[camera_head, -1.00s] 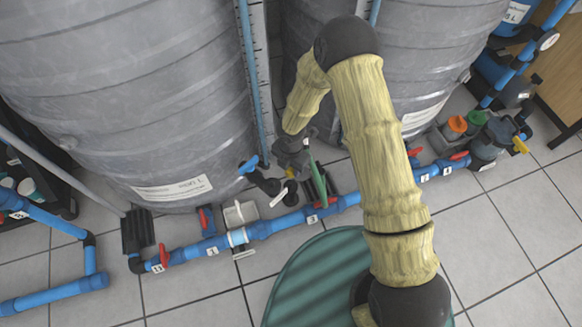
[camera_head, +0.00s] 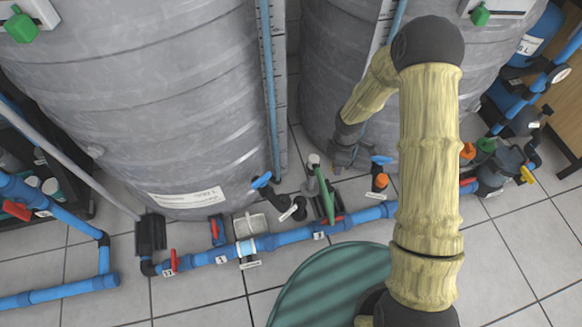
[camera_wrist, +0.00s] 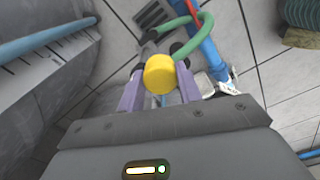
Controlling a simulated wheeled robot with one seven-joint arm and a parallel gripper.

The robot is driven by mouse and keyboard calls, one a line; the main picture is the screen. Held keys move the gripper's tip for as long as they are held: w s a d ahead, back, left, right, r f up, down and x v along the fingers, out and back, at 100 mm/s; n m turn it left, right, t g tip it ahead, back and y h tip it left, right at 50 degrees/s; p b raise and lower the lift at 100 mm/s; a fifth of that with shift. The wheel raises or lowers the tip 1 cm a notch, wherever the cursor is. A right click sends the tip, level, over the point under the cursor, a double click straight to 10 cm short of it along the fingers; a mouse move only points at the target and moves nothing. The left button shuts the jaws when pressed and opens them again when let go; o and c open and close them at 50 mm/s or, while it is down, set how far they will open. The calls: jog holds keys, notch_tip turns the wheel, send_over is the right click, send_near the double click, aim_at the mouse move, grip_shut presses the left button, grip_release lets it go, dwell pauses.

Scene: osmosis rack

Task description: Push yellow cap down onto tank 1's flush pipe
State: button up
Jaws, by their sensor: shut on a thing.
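My gripper (camera_head: 345,155) is in the head view, right of the white-topped stub with the green hose and beside the right tank. In the wrist view, the yellow cap (camera_wrist: 160,74) sits between the purple fingers of my gripper (camera_wrist: 160,92), which is shut on it. The head view does not clearly show the cap. Tank 1 (camera_head: 150,110) is the big grey tank at left. A short black pipe fitting (camera_head: 298,210) with a blue-handled valve (camera_head: 261,181) stands at its foot. I cannot tell for certain which opening is the flush pipe.
A blue pipe (camera_head: 290,237) with red-handled valves runs along the floor in front of the tanks. A green hose (camera_head: 325,195) rises from it. An orange-capped fitting (camera_head: 380,182) stands right of my gripper. The green ribbed lid (camera_head: 325,285) fills the foreground.

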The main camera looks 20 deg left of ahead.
jog(key=w+d+r+m+p, duration=0.3)
jog(key=d+r+m+p, duration=0.3)
jog(key=d+r+m, duration=1)
jog(key=m, duration=0.3)
jog(key=shift+w+m+p, duration=0.2)
jog(key=shift+m+p, duration=0.1)
